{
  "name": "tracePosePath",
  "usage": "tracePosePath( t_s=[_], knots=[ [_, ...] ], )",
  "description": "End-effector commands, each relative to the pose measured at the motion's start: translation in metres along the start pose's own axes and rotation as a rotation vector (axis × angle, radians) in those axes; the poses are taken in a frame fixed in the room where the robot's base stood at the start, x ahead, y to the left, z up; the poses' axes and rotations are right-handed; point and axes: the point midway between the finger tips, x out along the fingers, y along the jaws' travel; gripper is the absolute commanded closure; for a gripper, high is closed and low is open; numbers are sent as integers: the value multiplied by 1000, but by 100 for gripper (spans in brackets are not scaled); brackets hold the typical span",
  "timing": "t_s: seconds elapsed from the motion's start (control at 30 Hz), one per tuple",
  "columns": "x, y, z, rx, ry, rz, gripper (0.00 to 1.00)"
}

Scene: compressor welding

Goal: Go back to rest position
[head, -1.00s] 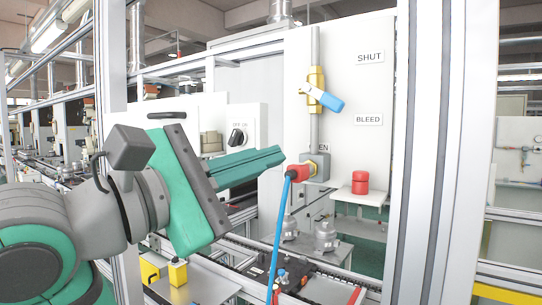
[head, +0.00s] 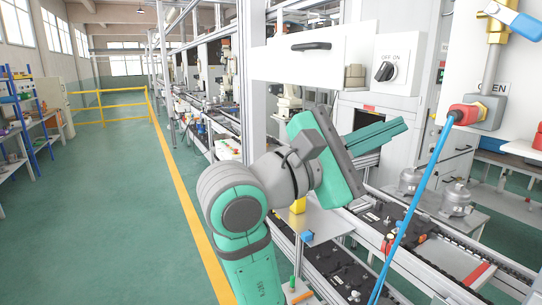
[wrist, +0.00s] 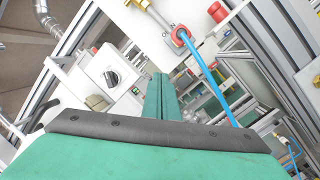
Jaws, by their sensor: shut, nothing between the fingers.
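My gripper (head: 382,134) is at the middle right of the head view, with its two green fingers together and nothing between them. The fingers point right, towards the machine, and stand clear of the blue hose (head: 412,205) and its red fitting (head: 464,114). In the wrist view my gripper's fingers (wrist: 160,95) show closed at the centre. The hose (wrist: 205,75) passes to their right there, with a visible gap at the fingertips.
A white panel with an OFF/ON knob (head: 386,71) stands behind and above my gripper. A blue-handled valve (head: 516,20) is at the top right. Metal compressors (head: 456,198) sit on the line below. Green floor (head: 100,200) lies open at left, beyond a yellow line.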

Motion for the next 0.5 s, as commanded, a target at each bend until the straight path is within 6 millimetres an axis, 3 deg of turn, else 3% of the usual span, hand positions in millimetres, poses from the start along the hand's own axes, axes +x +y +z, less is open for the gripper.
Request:
tracePosePath(
  t_s=[0.03, 0.1, 0.5],
  knots=[
    [0, -8, -23, 2, 22, 23, 100],
    [-2, -16, -50, 21, 49, 58, 100],
    [-37, -87, -193, 174, 275, 208, 100]
  ],
)
